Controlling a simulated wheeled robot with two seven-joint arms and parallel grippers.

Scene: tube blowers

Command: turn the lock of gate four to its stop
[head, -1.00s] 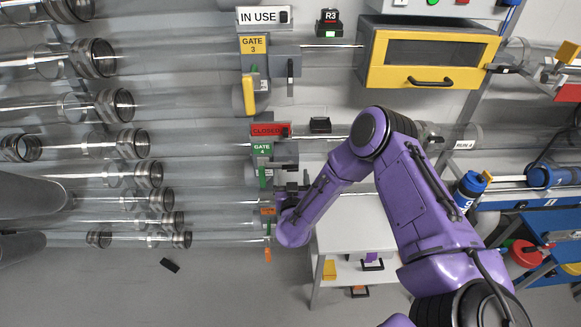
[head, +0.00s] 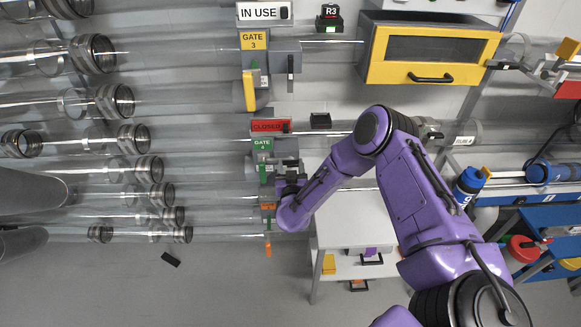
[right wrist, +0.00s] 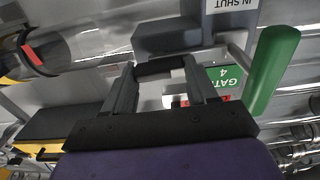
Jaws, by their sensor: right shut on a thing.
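Gate four has a green label (head: 262,145) and a green handle (head: 263,172) in the head view. In the right wrist view its green handle (right wrist: 272,70) is at the upper right, beside the upside-down green label (right wrist: 224,76). My right gripper (head: 287,180) is at the grey housing just right of that handle. In the right wrist view my right gripper (right wrist: 160,70) is shut on a black bar (right wrist: 158,66), seemingly the lock, lying across between its fingers. The lock is mostly hidden by the gripper in the head view. My left gripper is not in view.
A red CLOSED sign (head: 269,126) is above gate four. Gate three, with a yellow label (head: 254,41) and a yellow handle (head: 249,91), is higher up. Clear tubes run to the left. A white table (head: 350,222) stands below right, and a yellow-framed box (head: 428,50) is at upper right.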

